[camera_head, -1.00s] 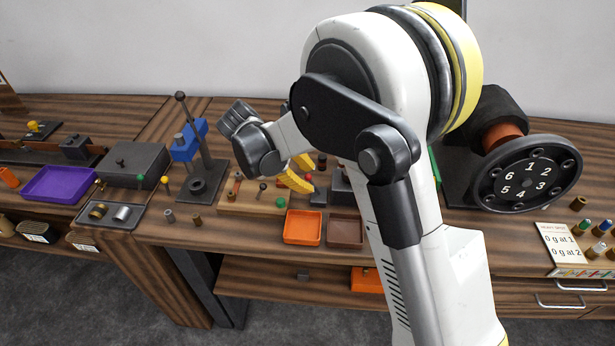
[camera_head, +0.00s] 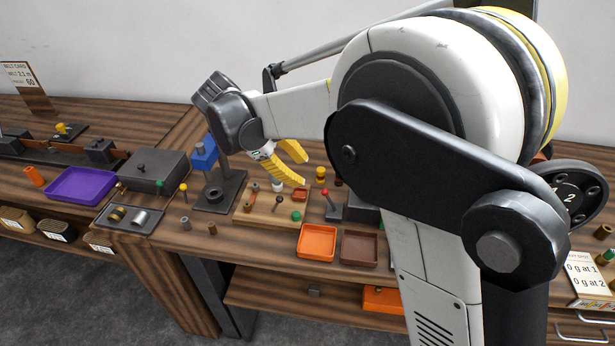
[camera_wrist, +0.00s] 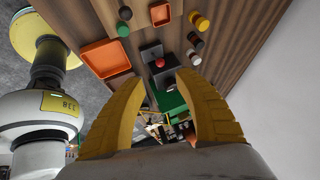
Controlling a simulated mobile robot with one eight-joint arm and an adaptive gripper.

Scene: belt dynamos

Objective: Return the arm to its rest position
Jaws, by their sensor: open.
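My gripper (camera_head: 300,166) has yellow fingers and is open and empty. In the head view it hangs above the workbench (camera_head: 225,240), over the back edge of a wooden block with pegs (camera_head: 262,212). My arm comes in from the right and bends down at the wrist. In the wrist view the two fingers of my gripper (camera_wrist: 158,100) stand apart with nothing between them touching either finger. Beyond them are a dark block with a red knob (camera_wrist: 160,64) and a green part (camera_wrist: 172,100).
An orange tray (camera_head: 317,243) and a brown tray (camera_head: 359,248) lie near the front edge. A purple tray (camera_head: 82,184) and a grey box (camera_head: 153,170) stand left. A black upright stand (camera_head: 218,190) is close to my gripper. A numbered dial (camera_head: 580,200) is partly hidden behind my arm.

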